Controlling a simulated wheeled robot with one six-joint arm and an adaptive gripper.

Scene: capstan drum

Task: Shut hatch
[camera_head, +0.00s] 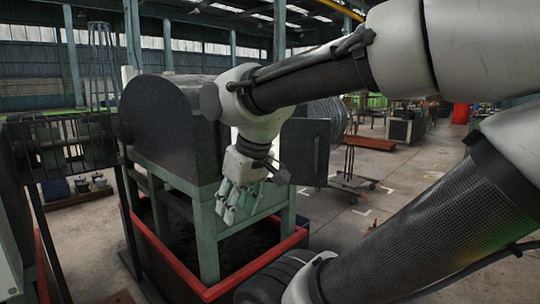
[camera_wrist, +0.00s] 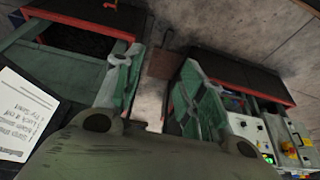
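The hatch (camera_head: 305,152) looks like a dark flat panel standing out at the right end of the dark rounded drum housing (camera_head: 165,125) in the head view. It appears open. My gripper (camera_head: 238,208) points down in front of the housing's green stand, left of and below the panel. A gap shows between them in the picture; their depth is unclear. In the wrist view my gripper's two green fingers (camera_wrist: 158,85) are spread wide with nothing between them. I cannot pick out the hatch for sure in the wrist view.
A red-edged tray (camera_head: 205,290) surrounds the stand's feet. A dark slatted frame (camera_head: 65,145) stands at left. A trolley (camera_head: 352,182) is on the floor behind the panel. The wrist view shows a white notice (camera_wrist: 25,115) and a control panel (camera_wrist: 250,130).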

